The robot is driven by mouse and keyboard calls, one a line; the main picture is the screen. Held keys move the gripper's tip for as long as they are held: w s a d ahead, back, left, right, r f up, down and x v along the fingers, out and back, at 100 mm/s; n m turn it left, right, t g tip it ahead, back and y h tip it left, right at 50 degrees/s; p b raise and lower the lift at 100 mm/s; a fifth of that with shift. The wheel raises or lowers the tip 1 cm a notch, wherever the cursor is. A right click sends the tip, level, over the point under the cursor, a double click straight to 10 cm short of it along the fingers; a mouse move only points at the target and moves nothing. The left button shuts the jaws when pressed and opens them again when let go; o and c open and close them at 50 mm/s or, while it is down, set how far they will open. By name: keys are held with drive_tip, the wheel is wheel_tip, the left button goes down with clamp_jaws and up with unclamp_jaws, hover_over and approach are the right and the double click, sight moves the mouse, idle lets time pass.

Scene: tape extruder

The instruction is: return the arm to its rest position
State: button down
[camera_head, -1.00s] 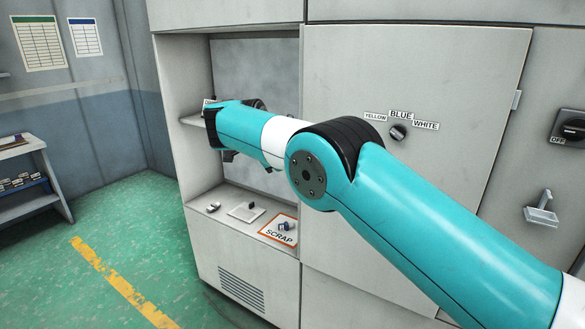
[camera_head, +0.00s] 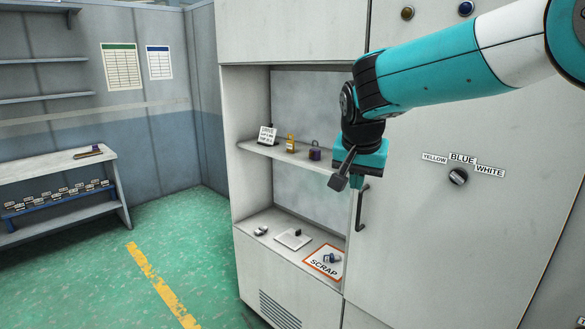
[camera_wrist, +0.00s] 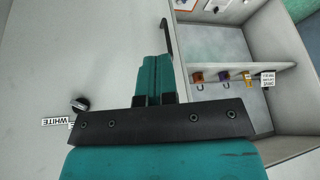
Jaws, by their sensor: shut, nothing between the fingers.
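My gripper (camera_head: 345,178) hangs from the end of my teal and white arm, in front of the right edge of the open cabinet alcove. It is empty and appears closed. In the wrist view, its two teal fingers (camera_wrist: 152,78) lie side by side, pressed together. The arm comes in from the upper right of the head view and crosses in front of the grey cabinet door (camera_head: 430,240). The fingers in the wrist view lie near the black door handle (camera_wrist: 166,40).
The alcove shelf (camera_head: 262,149) holds a small sign, a yellow item and a purple item (camera_head: 315,152). Below are a white tray (camera_head: 293,239) and the scrap area (camera_head: 322,262). A selector knob (camera_head: 457,176) is on the door.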

drive_tip(key=s+f+n+g+y, duration=0.1)
drive_tip(key=s+n, duration=0.3)
drive_tip(key=s, duration=0.7)
drive_tip(key=s+d+f+n+g+y+b, duration=0.1)
drive_tip(key=s+f+n+g+y, duration=0.1)
drive_tip(key=s, duration=1)
drive_tip(key=s+f+n+g+y+b, duration=0.1)
drive_tip(key=s+n, duration=0.4)
drive_tip(key=s, duration=0.6)
drive_tip(key=shift+s+d+f+n+y, duration=0.2)
drive_tip(key=shift+f+n+y, duration=0.1)
drive_tip(key=shift+f+y, duration=0.5)
drive_tip(key=shift+w+f, duration=0.1)
